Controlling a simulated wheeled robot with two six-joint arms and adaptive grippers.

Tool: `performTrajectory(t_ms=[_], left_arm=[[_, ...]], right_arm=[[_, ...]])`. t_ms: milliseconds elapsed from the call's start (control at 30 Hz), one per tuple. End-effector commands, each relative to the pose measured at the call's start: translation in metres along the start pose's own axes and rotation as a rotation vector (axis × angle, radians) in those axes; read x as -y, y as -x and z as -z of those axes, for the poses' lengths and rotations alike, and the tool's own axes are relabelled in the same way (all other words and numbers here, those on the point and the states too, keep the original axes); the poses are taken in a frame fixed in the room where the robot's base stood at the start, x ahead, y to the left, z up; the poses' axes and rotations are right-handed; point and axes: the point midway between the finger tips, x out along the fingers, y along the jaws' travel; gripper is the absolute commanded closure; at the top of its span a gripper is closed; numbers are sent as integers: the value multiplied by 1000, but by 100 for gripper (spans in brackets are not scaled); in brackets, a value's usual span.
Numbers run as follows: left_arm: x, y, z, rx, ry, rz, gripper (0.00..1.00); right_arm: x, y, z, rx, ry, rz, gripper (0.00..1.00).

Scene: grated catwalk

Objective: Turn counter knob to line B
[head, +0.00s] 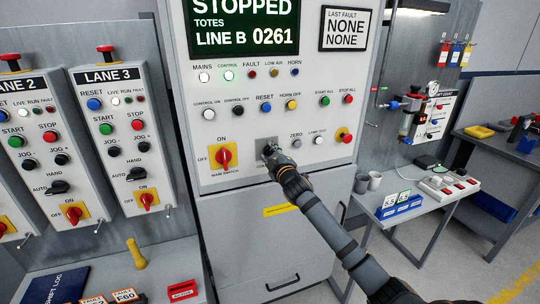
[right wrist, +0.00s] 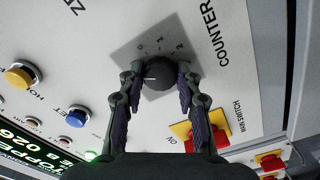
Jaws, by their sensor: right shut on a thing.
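The counter knob (right wrist: 160,76) is round and black on a grey plate, with "COUNTER" printed beside it. A small pale mark shows on its left side in the right wrist view; the scale marks are too small to read surely. My right gripper (right wrist: 159,78) is shut on the knob, one finger on each side. In the head view my right gripper (head: 270,152) covers the knob, and only part of its grey plate (head: 264,142) shows. The panel display (head: 245,25) reads "STOPPED, TOTES, LINE B 0261". My left gripper is out of view.
The red and yellow main switch (head: 223,156) sits left of my gripper, and the zero button (head: 296,142) sits right of it. Lane control boxes (head: 113,130) stand at the left.

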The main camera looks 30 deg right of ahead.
Motion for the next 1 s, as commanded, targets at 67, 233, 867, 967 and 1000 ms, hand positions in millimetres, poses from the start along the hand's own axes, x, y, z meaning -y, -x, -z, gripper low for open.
performTrajectory(t_ms=[67,233,867,967,1000], left_arm=[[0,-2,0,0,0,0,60],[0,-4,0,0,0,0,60],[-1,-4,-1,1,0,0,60],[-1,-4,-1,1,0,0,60],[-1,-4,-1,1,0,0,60]], right_arm=[[2,0,-2,3,-40,3,98],[2,0,-2,4,-104,2,98],[2,0,-2,4,-145,3,64],[2,0,-2,4,-145,3,50],[2,0,-2,3,-145,3,44]])
